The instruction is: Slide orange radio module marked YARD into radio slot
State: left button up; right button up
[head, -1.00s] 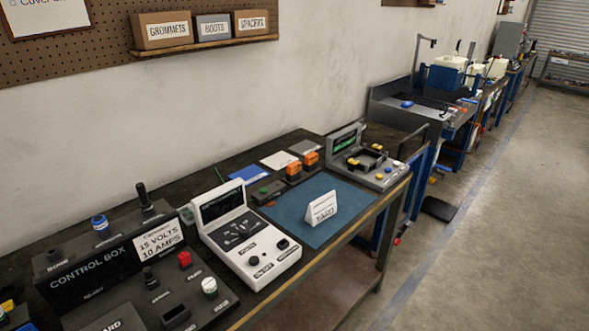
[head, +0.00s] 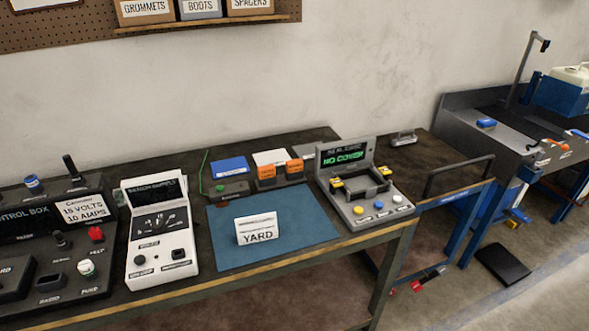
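Two orange modules, one on the left (head: 265,172) and one on the right (head: 294,166), stand in dark holders at the back of the bench. Their markings are too small to read. A white tent card (head: 257,230) reading YARD stands on the blue mat (head: 220,255). A dark control box (head: 95,262) at the left has a small rectangular recess (head: 48,283) with a label below it that seems to read RADIO. Neither of my grippers is in view.
A white tester (head: 160,245) stands between control box and mat. A grey device (head: 365,205) with a green-lit display reading NO COVER stands right of the mat. Blue (head: 230,165) and white (head: 270,157) flat pieces lie behind. Most of the mat is clear.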

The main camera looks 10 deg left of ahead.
aim_at(268, 171)
jog(key=i+l+u, duration=0.2)
jog(key=l, duration=0.75)
jog(key=l+u, duration=0.15)
jog(key=l, duration=0.8)
